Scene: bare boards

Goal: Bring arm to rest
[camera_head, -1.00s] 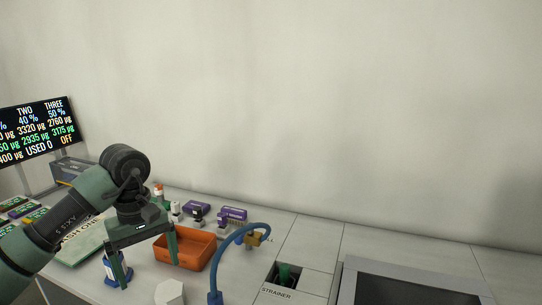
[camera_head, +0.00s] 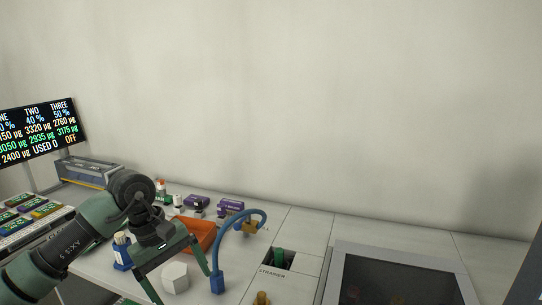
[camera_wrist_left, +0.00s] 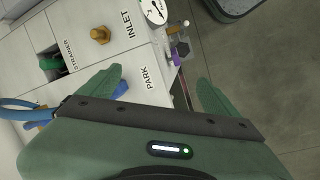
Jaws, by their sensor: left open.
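My left arm comes in from the left in the head view. My left gripper (camera_head: 178,282) is open and empty, pointing down over the front of the bench, with a white hexagonal block (camera_head: 174,277) showing between its fingers in the picture. In the left wrist view the two green fingers (camera_wrist_left: 158,88) stand wide apart with nothing between them. Beyond them lie the bench panel marked PARK (camera_wrist_left: 143,88) and the floor past the bench edge. My right arm and gripper are not in view.
An orange bin (camera_head: 204,232), a blue hose (camera_head: 228,230) and a blue-labelled bottle (camera_head: 122,252) stand close to the arm. A strainer opening (camera_head: 275,260), a brass fitting (camera_wrist_left: 100,34) and a dark framed basin (camera_head: 395,285) lie to the right. A display (camera_head: 38,130) stands at left.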

